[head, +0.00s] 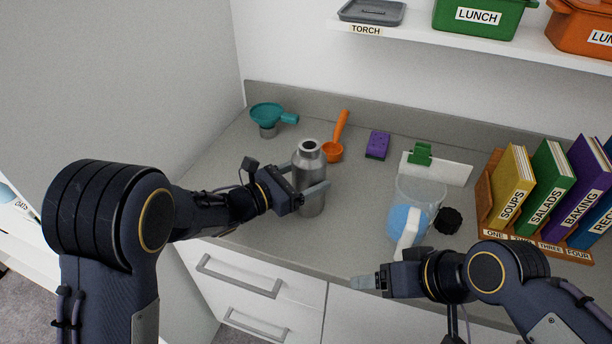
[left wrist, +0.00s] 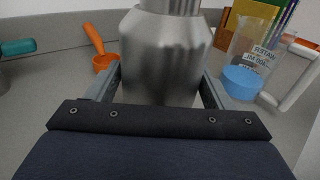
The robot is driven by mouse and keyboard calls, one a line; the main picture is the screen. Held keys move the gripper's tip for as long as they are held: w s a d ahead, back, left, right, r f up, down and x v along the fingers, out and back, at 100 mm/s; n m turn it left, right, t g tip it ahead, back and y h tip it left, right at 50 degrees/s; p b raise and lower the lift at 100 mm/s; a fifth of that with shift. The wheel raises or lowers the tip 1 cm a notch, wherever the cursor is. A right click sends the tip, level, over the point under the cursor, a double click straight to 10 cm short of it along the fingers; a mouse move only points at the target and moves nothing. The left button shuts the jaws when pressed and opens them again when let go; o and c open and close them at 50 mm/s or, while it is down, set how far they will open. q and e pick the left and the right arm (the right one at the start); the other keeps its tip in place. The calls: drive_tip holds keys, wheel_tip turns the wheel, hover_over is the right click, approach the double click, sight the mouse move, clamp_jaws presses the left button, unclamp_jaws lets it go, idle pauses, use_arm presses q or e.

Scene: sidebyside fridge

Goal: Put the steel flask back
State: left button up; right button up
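The steel flask (head: 309,178) stands upright on the grey counter, its open neck on top. My left gripper (head: 308,177) reaches in from the left at the flask's mid-height, one finger on its far side and one on its near side. In the left wrist view the flask (left wrist: 165,55) fills the space between the fingers (left wrist: 161,82); its top is cut off. The fingertips lie close along its sides, but whether they press on it is unclear. My right gripper (head: 368,282) is apart, over the counter's front edge, seen edge-on, with nothing visible in it.
Behind the flask are a teal funnel (head: 268,116), an orange scoop (head: 334,150) and a purple sponge (head: 377,145). To the right stand a clear jug (head: 422,190), a blue item (head: 405,219), a black lid (head: 448,220) and a book rack (head: 484,197). A shelf (head: 420,42) hangs above.

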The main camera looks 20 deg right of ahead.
use_arm(q)
drive_tip(key=shift+o, duration=1.1)
drive_tip(key=shift+r, duration=0.15)
drive_tip(key=shift+a, duration=0.3)
drive_tip(key=b+v, duration=0.2)
drive_tip(key=v, duration=0.9)
drive_tip(key=shift+s+a, duration=0.15)
drive_tip(key=shift+a, duration=0.05)
